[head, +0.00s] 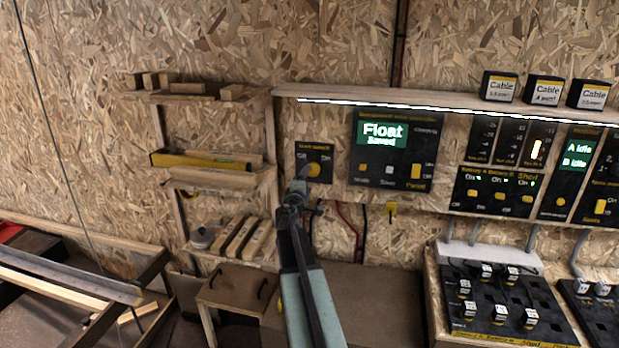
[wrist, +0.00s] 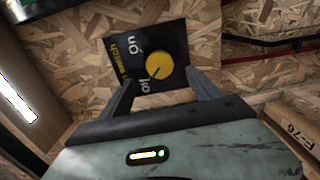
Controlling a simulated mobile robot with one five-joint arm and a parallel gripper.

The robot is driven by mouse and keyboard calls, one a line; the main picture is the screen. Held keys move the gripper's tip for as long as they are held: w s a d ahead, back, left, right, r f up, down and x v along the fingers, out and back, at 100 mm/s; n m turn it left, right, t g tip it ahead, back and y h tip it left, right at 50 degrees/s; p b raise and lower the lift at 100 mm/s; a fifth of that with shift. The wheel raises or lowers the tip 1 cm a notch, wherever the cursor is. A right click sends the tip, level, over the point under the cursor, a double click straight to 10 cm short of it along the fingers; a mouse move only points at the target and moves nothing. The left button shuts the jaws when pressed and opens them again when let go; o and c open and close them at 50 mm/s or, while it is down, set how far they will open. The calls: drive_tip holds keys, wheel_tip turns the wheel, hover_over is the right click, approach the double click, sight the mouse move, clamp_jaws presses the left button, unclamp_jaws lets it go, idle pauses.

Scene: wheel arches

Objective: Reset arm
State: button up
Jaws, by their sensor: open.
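My arm reaches up from the bottom of the head view, and my gripper (head: 299,188) is near the wall at a small black switch panel (head: 303,153). The panel carries a round yellow knob (head: 314,170). In the wrist view my gripper (wrist: 164,84) is open, with one dark finger on each side below the yellow knob (wrist: 161,71). Nothing is seen between the fingers. The knob is marked On and off, and its dark pointer line slants toward the off side. I cannot tell whether the fingers touch the panel.
A display panel (head: 393,150) reading "Float Saved" is right of the switch. Wooden shelves (head: 215,180) with blocks stand to the left. A shelf (head: 440,110) with a light strip runs above. A bench (head: 385,300) and a black socket board (head: 505,305) are lower right.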

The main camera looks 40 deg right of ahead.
idle(0.4)
drive_tip(key=s+a+f+m+g+y+p, duration=0.1)
drive_tip(key=a+f+m+g+y, duration=0.1)
drive_tip(key=a+f, duration=0.5)
drive_tip(key=s+a+f+m+g+y+p, duration=0.1)
drive_tip(key=a+f+m+g+y, duration=0.15)
drive_tip(key=a, duration=0.85)
drive_tip(key=s+a+f+m+g+y, duration=0.1)
drive_tip(key=a+f+m+y, duration=0.3)
drive_tip(key=a, duration=0.5)
drive_tip(key=s+a+f+g+y, duration=0.1)
drive_tip(key=s+a+f+y, duration=0.1)
drive_tip(key=a, duration=0.7)
drive_tip(key=s+a+f+n+g+y+p, duration=0.1)
drive_tip(key=s+a, duration=0.4)
drive_tip(key=a, duration=0.5)
drive_tip(key=s+a+f+n+g+y, duration=0.1)
drive_tip(key=s+a+f+g+y, duration=0.1)
drive_tip(key=a, duration=0.8)
drive_tip(key=shift+s+a+f+y, duration=0.25)
drive_tip(key=shift+s+f+y, duration=0.65)
drive_tip(key=shift+s, duration=0.2)
